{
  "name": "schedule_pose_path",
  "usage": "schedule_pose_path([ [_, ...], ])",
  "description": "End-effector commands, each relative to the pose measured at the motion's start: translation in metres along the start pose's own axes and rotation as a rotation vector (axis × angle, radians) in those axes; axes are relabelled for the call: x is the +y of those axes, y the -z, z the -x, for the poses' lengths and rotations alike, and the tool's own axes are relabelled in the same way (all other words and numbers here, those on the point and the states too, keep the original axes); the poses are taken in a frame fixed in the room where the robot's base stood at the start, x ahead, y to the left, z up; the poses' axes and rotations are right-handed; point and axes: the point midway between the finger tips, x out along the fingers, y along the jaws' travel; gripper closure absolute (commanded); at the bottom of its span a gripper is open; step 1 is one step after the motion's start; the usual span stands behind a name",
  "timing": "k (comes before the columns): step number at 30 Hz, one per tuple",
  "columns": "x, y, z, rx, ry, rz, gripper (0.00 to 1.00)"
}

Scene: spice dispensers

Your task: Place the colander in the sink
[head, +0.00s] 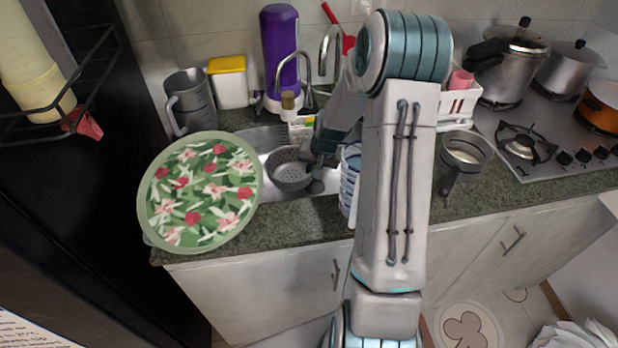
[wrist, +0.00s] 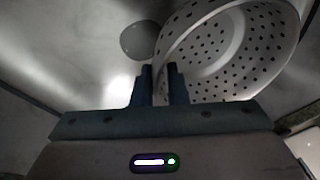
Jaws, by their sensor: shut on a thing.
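The grey colander (head: 289,171), a round bowl with many small holes, is at the sink (head: 315,187) in the head view. In the wrist view the colander (wrist: 232,50) is tilted and fills the upper right. My gripper (head: 318,160) is at the colander's right side in the head view. In the wrist view the fingers of my gripper (wrist: 160,72) are close together, shut on the colander's near edge. The sink's metal floor (wrist: 70,50) and round drain (wrist: 138,40) show beyond it. I cannot tell whether the colander touches the sink floor.
A large floral plate (head: 200,192) stands left of the sink. A grey jug (head: 190,100), a yellow-lidded container (head: 228,82) and a purple bottle (head: 281,50) stand behind. A striped cup (head: 349,180) and a metal cup (head: 463,160) are to the right, before the stove (head: 545,135).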

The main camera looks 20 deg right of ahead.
Motion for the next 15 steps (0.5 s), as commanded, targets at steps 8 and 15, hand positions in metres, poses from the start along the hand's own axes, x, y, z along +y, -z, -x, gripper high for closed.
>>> schedule_pose_path([
  [8,0.006,-0.008,-0.028,-0.004,0.0,0.0,1.0],
  [15,0.008,-0.01,-0.038,0.0,0.0,0.001,1.0],
])
